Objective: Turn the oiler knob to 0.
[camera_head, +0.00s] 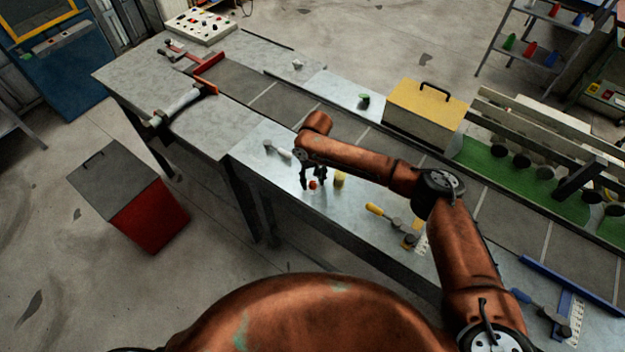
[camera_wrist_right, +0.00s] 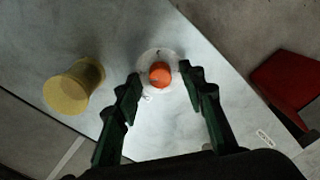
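The oiler knob (camera_wrist_right: 160,74) is a round orange-red knob on a pale round dial plate (camera_wrist_right: 148,58) with small dark marks too small to read. It sits on the grey metal table and also shows in the head view (camera_head: 313,185). My right gripper (camera_wrist_right: 163,75) is open, with its two dark fingers on either side of the knob and gaps between them and it. In the head view my right gripper (camera_head: 313,184) points down over the knob. The knob's pointer setting cannot be made out. My left gripper is not in view.
A yellow cylinder (camera_wrist_right: 74,87) stands beside the knob, close to one finger. A yellow-handled tool (camera_head: 384,214) lies to the right on the table. A red bin (camera_head: 150,217) stands on the floor at left.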

